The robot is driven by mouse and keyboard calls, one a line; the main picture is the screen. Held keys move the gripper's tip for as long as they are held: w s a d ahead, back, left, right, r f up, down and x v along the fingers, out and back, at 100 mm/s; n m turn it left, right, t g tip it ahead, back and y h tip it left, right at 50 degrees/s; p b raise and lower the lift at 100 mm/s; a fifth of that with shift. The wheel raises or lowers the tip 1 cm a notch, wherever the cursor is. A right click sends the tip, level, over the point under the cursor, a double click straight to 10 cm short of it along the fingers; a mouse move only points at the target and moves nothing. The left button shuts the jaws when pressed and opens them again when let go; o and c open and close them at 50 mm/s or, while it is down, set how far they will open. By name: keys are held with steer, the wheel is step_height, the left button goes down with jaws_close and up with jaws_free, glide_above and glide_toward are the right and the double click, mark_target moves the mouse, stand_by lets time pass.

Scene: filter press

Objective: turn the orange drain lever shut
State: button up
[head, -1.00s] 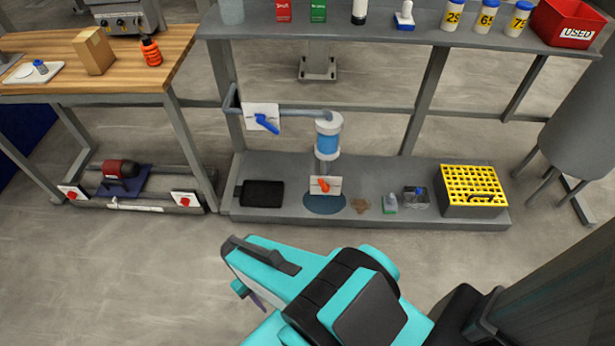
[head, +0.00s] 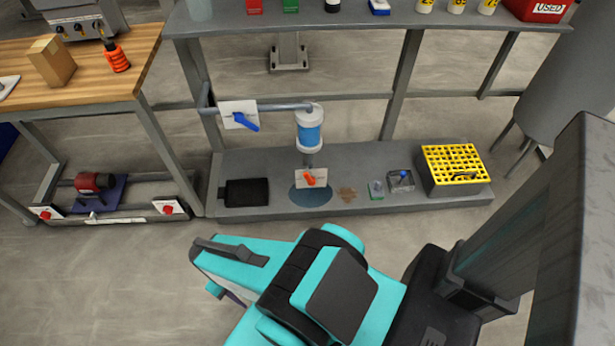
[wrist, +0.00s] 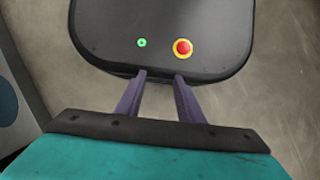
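The orange drain lever (head: 310,180) is small and sits on a white plate (head: 302,173) below the blue and white filter cylinder (head: 310,128), low over the grey bottom shelf. My arm is in front of the shelf in the head view, well short of the lever. In the wrist view my gripper (wrist: 160,78) shows two purple fingers standing apart with a gap between them and nothing held. The lever is not in the wrist view.
A blue lever (head: 245,121) is on the pipe above left. A black pad (head: 246,193), a brown patch (head: 346,194), a small green-based item (head: 376,189) and a yellow-gridded crate (head: 455,163) are on the bottom shelf. Open floor lies before it.

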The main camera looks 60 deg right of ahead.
steer(key=w+d+f+m+t+y+b, duration=0.35)
steer(key=w+d+m+b, duration=0.75)
steer(key=w+d, duration=0.6)
steer(key=m+t+b, duration=0.6)
steer(key=m+b, duration=0.7)
steer(key=m, duration=0.5)
glide_toward(308, 176)
steer(key=r, duration=0.1)
steer(key=d+r+h, duration=0.1)
steer(key=shift+s+r+g, duration=0.2)
steer(key=shift+r+g, duration=0.05)
steer(key=shift+r, duration=0.1)
steer(key=shift+f, duration=0.1)
steer(key=b+x, duration=0.4)
steer(key=x, duration=0.9)
steer(key=shift+w+a+f+b, duration=0.2)
steer(key=shift+f+b, duration=0.1)
